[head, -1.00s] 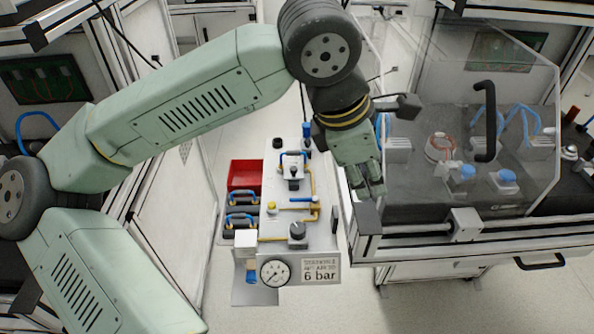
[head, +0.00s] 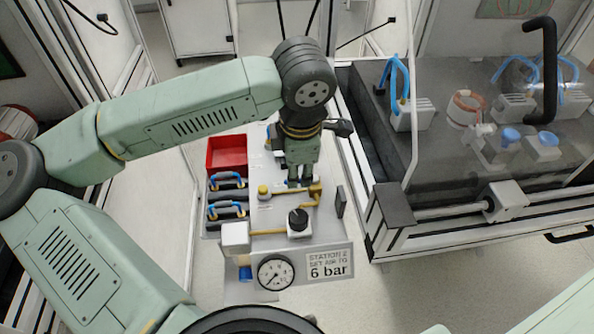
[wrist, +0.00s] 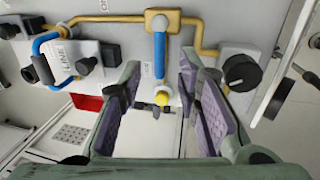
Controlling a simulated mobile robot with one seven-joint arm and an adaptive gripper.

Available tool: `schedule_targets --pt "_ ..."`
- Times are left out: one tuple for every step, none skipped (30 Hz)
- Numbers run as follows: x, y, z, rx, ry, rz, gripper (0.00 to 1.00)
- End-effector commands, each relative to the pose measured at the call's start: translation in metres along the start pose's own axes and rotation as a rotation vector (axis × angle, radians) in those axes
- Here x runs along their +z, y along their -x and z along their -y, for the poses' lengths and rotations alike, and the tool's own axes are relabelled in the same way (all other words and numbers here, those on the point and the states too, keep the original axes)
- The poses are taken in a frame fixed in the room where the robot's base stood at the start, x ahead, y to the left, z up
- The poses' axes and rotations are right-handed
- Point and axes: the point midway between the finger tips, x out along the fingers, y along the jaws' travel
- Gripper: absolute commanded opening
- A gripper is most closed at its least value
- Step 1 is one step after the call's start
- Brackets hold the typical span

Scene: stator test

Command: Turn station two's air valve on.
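Station two's panel (head: 262,213) carries a sign reading "STATION 2" and "6 bar". In the wrist view the air valve has a blue lever (wrist: 159,56) on a brass body (wrist: 161,20) in the yellow pipe. The lever points down in that view, across the pipe line. My gripper (wrist: 160,72) is open, its two fingers apart on either side of the lever; contact is not visible. In the head view my gripper (head: 301,182) is over the panel by the brass fitting (head: 316,189) and hides most of the lever.
A yellow knob (wrist: 161,98) sits just beyond the lever's end. A black regulator knob (head: 298,217) and a pressure gauge (head: 275,272) are nearer the panel's front. A red bin (head: 227,153) is to the left; a clear-guarded bench (head: 480,160) is on the right.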

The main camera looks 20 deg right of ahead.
Motion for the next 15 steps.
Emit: schedule_targets --pt "0.0 -0.007 0.001 -0.002 -0.001 0.001 0.31" --pt "0.0 -0.011 0.001 -0.003 -0.001 0.001 0.31" --pt "0.0 -0.016 0.0 -0.002 0.0 0.001 0.31" --pt "0.0 -0.019 0.001 -0.002 0.0 0.0 0.31" --pt "0.0 -0.022 0.001 -0.002 -0.001 0.0 0.31" --pt "0.0 -0.025 0.0 -0.001 -0.001 0.0 0.31" --pt "0.0 -0.026 0.0 0.0 -0.001 0.001 0.31" --pt "0.0 -0.028 0.001 -0.001 -0.001 0.001 0.31" --pt "0.0 -0.029 0.001 -0.001 -0.001 0.001 0.31" --pt "0.0 -0.03 0.001 -0.001 -0.001 0.001 0.31" --pt "0.0 -0.03 0.001 0.0 -0.001 0.001 0.31" --pt "0.0 -0.031 0.001 0.0 -0.001 0.001 0.31" --pt "0.0 -0.031 0.001 0.0 -0.001 0.001 0.31" --pt "0.0 -0.031 0.001 0.0 -0.001 0.001 0.31" --pt "0.0 -0.031 0.0 0.0 -0.001 0.001 0.31"
